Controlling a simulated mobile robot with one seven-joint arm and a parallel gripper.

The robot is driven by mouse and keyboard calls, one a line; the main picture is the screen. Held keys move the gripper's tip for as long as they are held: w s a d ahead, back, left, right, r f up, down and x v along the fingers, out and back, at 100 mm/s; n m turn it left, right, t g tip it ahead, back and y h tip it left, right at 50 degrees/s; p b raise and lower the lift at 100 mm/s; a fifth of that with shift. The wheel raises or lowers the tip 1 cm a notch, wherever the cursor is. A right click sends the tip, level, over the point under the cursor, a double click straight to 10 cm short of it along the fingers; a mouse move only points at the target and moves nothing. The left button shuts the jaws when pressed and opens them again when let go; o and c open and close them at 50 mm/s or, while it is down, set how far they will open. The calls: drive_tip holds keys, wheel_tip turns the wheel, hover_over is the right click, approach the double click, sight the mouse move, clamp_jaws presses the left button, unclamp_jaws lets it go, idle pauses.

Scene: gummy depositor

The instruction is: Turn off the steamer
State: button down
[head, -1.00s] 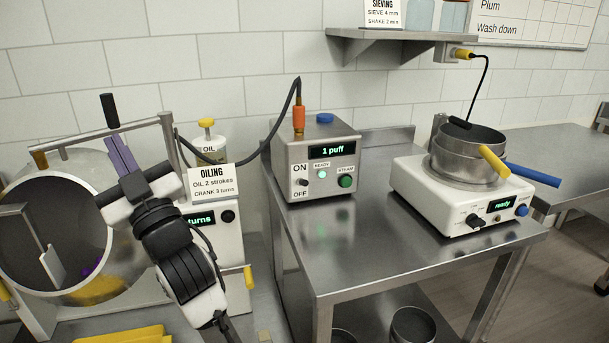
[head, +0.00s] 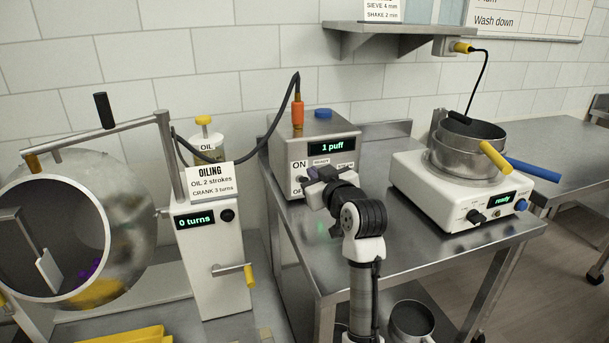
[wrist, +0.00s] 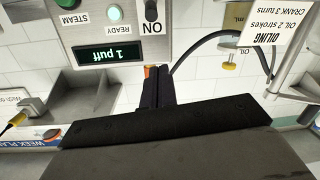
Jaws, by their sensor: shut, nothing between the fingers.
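The steamer (head: 330,129) is a grey metal box on the steel table, with a display reading "1 puff". In the wrist view its panel (wrist: 85,27) is upside down, with the pale green READY lamp (wrist: 115,12), green STEAM button (wrist: 68,3) and dark ON/OFF switch lever (wrist: 151,9) by the ON label. My gripper (head: 311,178) is shut and empty in front of the panel's lower left. In the head view it hides the switch and most of the lower panel. Its fingers show in the wrist view (wrist: 157,70). I cannot tell whether they touch the switch.
An orange plug (head: 297,114) and black hose rise from the steamer's top. The sieve machine (head: 450,205) stands on the right of the table. The oiling drum (head: 115,205) and its crank (head: 234,270) are at left. Bare table lies between steamer and sieve.

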drive_tip(key=p, duration=0.3)
hover_over(303, 180)
drive_tip(key=shift+w+a+f, duration=0.25)
drive_tip(key=shift+a+f, duration=0.05)
drive_tip(key=shift+a, duration=0.1)
drive_tip(key=f, duration=0.1)
drive_tip(key=f+p, duration=0.1)
drive_tip(key=d+f, duration=0.1)
drive_tip(key=shift+s, duration=0.25)
drive_tip(key=shift+s+d+f, duration=0.1)
drive_tip(key=shift+s+f, duration=0.1)
drive_tip(key=shift+f, duration=0.3)
drive_tip(key=shift+w+f, duration=0.1)
drive_tip(key=shift+f, duration=0.1)
